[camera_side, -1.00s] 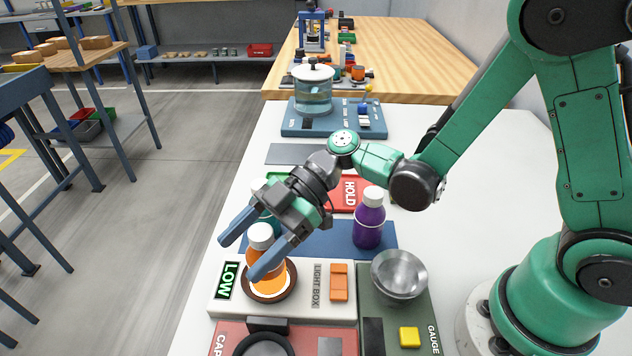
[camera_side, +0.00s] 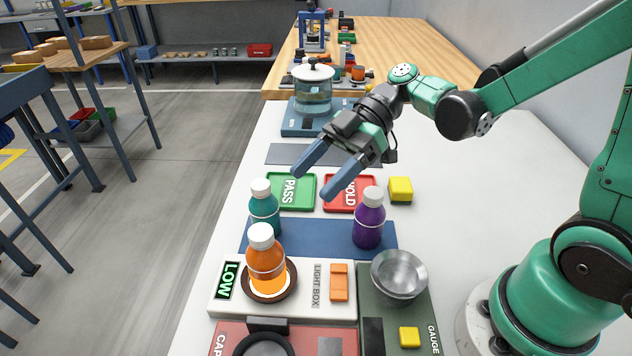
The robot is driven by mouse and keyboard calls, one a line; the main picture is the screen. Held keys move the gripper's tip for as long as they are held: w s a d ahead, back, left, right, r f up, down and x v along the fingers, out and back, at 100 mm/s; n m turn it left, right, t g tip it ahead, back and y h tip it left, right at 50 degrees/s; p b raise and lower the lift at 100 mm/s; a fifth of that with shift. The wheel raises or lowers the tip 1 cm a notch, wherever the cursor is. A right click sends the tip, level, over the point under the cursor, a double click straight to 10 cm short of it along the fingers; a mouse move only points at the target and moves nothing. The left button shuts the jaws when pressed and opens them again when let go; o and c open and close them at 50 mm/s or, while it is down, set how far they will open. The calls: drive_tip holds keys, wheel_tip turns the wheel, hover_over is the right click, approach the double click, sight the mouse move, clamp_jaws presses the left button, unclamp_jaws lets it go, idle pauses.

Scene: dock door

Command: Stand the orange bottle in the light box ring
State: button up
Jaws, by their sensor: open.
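The orange bottle (camera_side: 266,262) with a white cap stands upright in the ring (camera_side: 288,290) of the white light box (camera_side: 318,312). An orange glow shows around its base, and the box's display (camera_side: 228,281) reads LOW. My gripper (camera_side: 320,185) is open and empty. It is raised behind the bottle and to its right, over the area of the green and red trays, clear of every bottle.
A teal bottle (camera_side: 264,210) and a purple bottle (camera_side: 368,222) stand on a blue mat (camera_side: 315,240). Behind are a green PASS tray (camera_side: 303,203), a red HOLD tray (camera_side: 350,180) and a yellow block (camera_side: 400,189). A metal bowl (camera_side: 399,277) stands right of the light box.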

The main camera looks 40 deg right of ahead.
drive_tip(key=d+m+t+h, duration=0.2)
drive_tip(key=m+h, duration=0.1)
drive_tip(key=m, duration=0.2)
drive_tip(key=s+d+m+t+h, duration=0.1)
drive_tip(key=d+m+t+h, duration=0.1)
drive_tip(key=d+m+h, duration=0.1)
drive_tip(key=d+f+m+t+h, duration=0.1)
drive_tip(key=d+m+h, duration=0.1)
drive_tip(key=m+h, duration=0.3)
drive_tip(key=shift+s+d+m+t, duration=0.15)
drive_tip(key=shift+s+m+t, duration=0.25)
drive_tip(key=shift+m, duration=0.4)
drive_tip(key=shift+d+r+m+t+h, duration=0.4)
drive_tip(key=shift+d+m+h, duration=0.15)
drive_tip(key=shift+m+h, duration=0.15)
